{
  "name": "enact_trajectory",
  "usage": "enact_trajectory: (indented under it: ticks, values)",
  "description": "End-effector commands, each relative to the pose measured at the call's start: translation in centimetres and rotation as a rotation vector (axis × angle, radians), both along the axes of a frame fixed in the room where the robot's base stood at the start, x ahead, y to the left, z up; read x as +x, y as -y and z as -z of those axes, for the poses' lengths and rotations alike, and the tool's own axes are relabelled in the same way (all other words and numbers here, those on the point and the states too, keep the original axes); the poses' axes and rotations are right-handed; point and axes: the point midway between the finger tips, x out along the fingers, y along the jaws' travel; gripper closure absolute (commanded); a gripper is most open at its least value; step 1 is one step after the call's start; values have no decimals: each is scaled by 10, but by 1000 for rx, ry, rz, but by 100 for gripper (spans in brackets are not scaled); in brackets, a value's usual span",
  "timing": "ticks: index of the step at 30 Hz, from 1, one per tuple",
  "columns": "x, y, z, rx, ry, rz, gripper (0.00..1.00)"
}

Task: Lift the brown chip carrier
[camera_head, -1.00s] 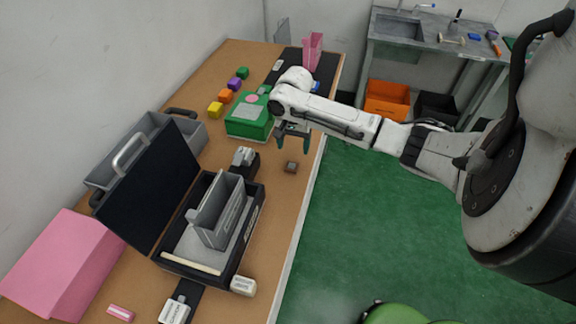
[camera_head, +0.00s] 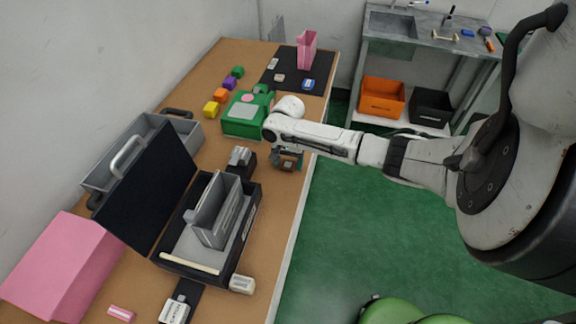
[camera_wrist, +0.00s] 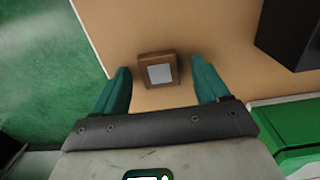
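The brown chip carrier (camera_wrist: 158,70) is a small square brown block with a light grey centre, lying on the tan tabletop near its edge. My gripper (camera_wrist: 161,74) is open, its two teal fingers on either side of the carrier in the wrist view, with a visible gap on each side. In the head view my gripper (camera_head: 287,161) points down over the carrier (camera_head: 288,162) and partly hides it. How high the fingertips are above the tabletop is hard to tell.
A green box (camera_head: 243,126) and a small grey-and-black fixture (camera_head: 240,158) stand close by on the tabletop (camera_head: 218,146). An open black case (camera_head: 250,215) holds a grey divider. Coloured blocks and a pink bin (camera_head: 307,50) lie farther back. Green floor is right of the table edge.

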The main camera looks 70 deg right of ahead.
Motion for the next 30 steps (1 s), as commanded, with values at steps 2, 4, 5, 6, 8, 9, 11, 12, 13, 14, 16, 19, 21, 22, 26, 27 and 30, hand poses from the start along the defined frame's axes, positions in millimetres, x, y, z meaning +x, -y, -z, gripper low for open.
enact_trajectory:
  ticks: [2,4,5,6,8,9,11,12,13,14,16,19,21,22,26,27,30]
  values:
    - [0,0,0,0,0,0,33]
    - [0,0,0,0,0,0,40]
    - [0,0,0,0,0,0,43]
    - [0,0,0,0,0,0,47]
    - [0,0,0,0,0,1,52]
    - [0,0,0,0,0,1,56]
    - [0,0,-1,0,0,1,62]
    - [0,0,-1,0,0,1,66]
    - [0,0,-1,0,0,1,69]
    - [0,0,-1,0,0,1,72]
    - [0,0,-1,0,0,1,78]
    - [0,1,-1,0,0,1,85]
    - [0,1,-1,0,0,1,85]
    - [0,0,-1,0,0,1,85]
    - [0,1,-1,0,0,1,85]
    - [0,1,-2,-1,0,1,85]
    - [0,1,-6,-1,1,1,85]
